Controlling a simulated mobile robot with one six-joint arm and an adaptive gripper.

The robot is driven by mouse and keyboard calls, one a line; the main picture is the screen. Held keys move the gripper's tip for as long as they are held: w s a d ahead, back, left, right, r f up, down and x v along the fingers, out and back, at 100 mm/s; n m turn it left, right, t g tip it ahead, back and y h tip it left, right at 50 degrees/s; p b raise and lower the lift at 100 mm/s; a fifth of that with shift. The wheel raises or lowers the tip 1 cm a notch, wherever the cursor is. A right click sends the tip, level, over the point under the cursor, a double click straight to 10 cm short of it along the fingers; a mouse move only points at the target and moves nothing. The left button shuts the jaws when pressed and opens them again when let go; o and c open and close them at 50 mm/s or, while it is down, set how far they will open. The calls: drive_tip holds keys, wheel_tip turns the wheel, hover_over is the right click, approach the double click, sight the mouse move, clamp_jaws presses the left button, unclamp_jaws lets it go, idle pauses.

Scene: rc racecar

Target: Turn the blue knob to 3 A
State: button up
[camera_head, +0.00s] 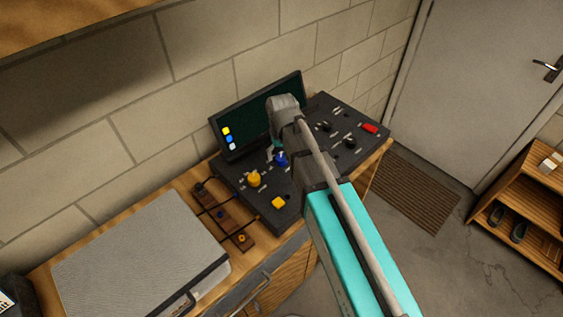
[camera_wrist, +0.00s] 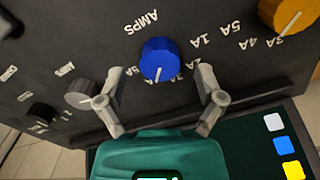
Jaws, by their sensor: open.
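The blue knob (camera_wrist: 160,60) is marked AMPS and sits on the dark control panel (camera_wrist: 190,105). Its pale pointer line points down in the wrist view. Several amp labels lie to its right, upside down; 1A and 5A are fairly readable, the others less sure. My gripper (camera_wrist: 159,75) is open, with one finger on each side of the blue knob and a visible gap to it. In the head view the blue knob (camera_head: 281,160) shows beside my gripper (camera_head: 274,154), partly hidden by my arm.
An orange-yellow knob (camera_head: 254,179) is close to the blue one. A grey knob (camera_wrist: 83,95) lies left in the wrist view. A dark screen (camera_head: 250,112) with coloured squares stands behind the panel. A yellow button (camera_head: 278,203), red switch (camera_head: 369,128) and grey case (camera_head: 140,250) are around.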

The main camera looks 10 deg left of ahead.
drive_tip(key=shift+f+b, duration=0.75)
drive_tip(key=shift+f, duration=0.25)
drive_tip(key=c, duration=1.1)
drive_tip(key=shift+c, duration=0.2)
drive_tip(key=shift+n, duration=0.5)
drive_tip(key=n, duration=0.2)
drive_tip(key=shift+n, duration=2.5)
